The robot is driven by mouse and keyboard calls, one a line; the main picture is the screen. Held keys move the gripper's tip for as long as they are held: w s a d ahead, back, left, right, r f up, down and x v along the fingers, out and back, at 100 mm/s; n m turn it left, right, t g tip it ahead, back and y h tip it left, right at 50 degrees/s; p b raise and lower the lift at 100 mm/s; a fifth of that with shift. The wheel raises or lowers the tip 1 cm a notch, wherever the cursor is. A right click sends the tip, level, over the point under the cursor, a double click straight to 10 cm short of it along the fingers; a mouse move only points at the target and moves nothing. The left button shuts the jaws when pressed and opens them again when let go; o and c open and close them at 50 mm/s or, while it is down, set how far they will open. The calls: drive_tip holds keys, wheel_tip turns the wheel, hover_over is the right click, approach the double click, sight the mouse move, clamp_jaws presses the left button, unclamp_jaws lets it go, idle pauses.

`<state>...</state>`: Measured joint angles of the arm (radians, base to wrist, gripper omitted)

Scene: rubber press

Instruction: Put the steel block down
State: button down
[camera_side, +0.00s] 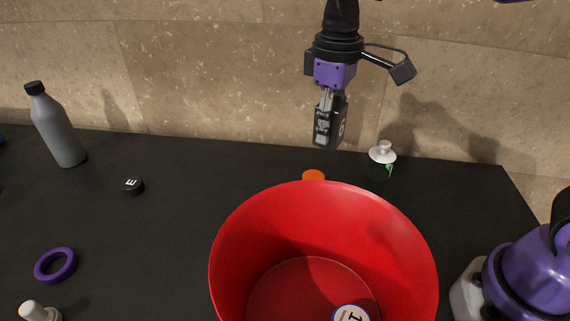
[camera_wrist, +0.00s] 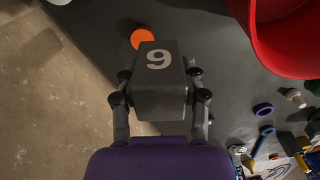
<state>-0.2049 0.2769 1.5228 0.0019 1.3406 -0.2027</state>
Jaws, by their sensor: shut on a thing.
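My gripper (camera_side: 330,118) hangs in the air near the back edge of the black table (camera_side: 110,220), behind the red bin. It is shut on a dark grey steel block. In the wrist view the block (camera_wrist: 160,85) sits between both fingers and shows a white number that reads as 9 or 6 on its face. In the side view the block (camera_side: 325,128) is partly covered by the fingers and is well clear of the table.
A large red bin (camera_side: 245,235) with a white lettered disc (camera_side: 351,314) inside stands in front. An orange disc (camera_side: 314,175), a white-topped bottle (camera_side: 381,160), a grey bottle (camera_side: 58,130), a black cap (camera_side: 133,187) and a purple ring (camera_side: 55,265) are around. The left middle table is mostly clear.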

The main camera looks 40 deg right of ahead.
drive_tip(key=w+a+f+n, duration=0.15)
drive_tip(key=a+n, duration=0.25)
drive_tip(key=a, duration=0.4)
drive_tip(key=a+f+n, duration=0.3)
drive_tip(key=a+n, duration=0.2)
drive_tip(key=a, duration=0.3)
drive_tip(key=f, duration=0.5)
drive_tip(key=shift+w+a+f, duration=0.1)
drive_tip(key=shift+a+f, duration=0.2)
drive_tip(key=shift+f, duration=2.45)
drive_tip(key=shift+f, duration=0.15)
drive_tip(key=shift+c, duration=1.8)
unclamp_jaws()
